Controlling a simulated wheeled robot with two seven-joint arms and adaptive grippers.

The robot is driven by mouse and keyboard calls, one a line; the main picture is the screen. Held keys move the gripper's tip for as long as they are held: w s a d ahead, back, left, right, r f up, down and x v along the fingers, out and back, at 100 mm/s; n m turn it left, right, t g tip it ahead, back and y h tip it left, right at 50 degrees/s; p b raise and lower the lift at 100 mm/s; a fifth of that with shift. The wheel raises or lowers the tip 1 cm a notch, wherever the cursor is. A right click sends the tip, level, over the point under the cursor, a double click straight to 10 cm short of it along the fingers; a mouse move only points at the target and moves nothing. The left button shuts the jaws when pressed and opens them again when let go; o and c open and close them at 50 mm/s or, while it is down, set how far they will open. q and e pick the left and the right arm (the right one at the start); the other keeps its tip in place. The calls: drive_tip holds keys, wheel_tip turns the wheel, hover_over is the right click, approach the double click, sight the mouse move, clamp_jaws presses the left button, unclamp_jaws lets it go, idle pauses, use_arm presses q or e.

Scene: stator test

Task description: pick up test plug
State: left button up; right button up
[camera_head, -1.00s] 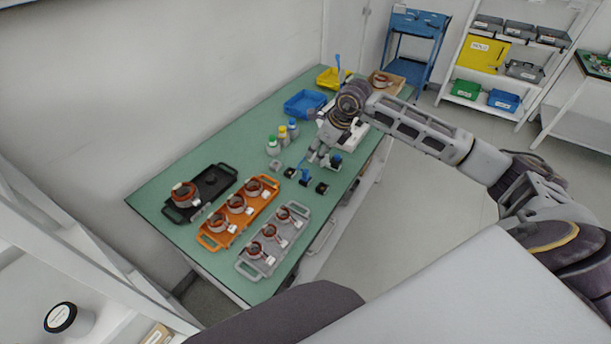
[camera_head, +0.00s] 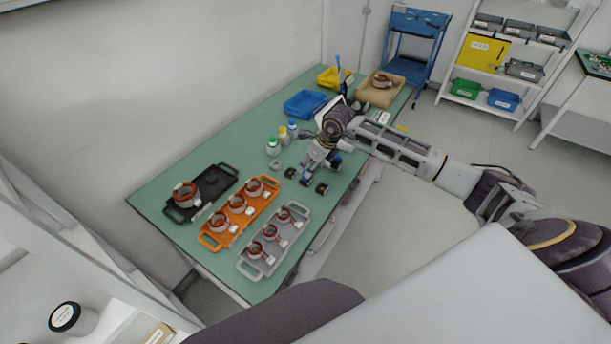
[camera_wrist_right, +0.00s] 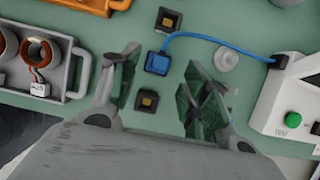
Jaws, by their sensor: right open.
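The test plug (camera_wrist_right: 157,63) is a small blue block with a blue cable, seen upright from above in the right wrist view. It lies on the green table between two small black square blocks, one above (camera_wrist_right: 168,20) and one below (camera_wrist_right: 147,100). The cable runs right to a white test box (camera_wrist_right: 290,97) with a green button. My right gripper (camera_wrist_right: 166,66) is open and empty, with a finger to either side of the plug in the picture; the height gap cannot be told. In the head view my right gripper (camera_head: 322,160) is low over the table. My left gripper is not in view.
A grey tray (camera_head: 245,268) and an orange tray (camera_head: 207,243) with copper-wound stators lie nearby, with a black tray (camera_head: 228,170) behind. Small bottles (camera_head: 273,147) and a blue bin (camera_head: 304,103) stand farther back. A pale round disc (camera_wrist_right: 227,60) lies close to the right finger.

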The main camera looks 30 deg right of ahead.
sight(305, 170)
drive_tip(key=shift+p+x, duration=0.65)
drive_tip(key=shift+x, duration=1.95)
drive_tip(key=c, duration=0.8)
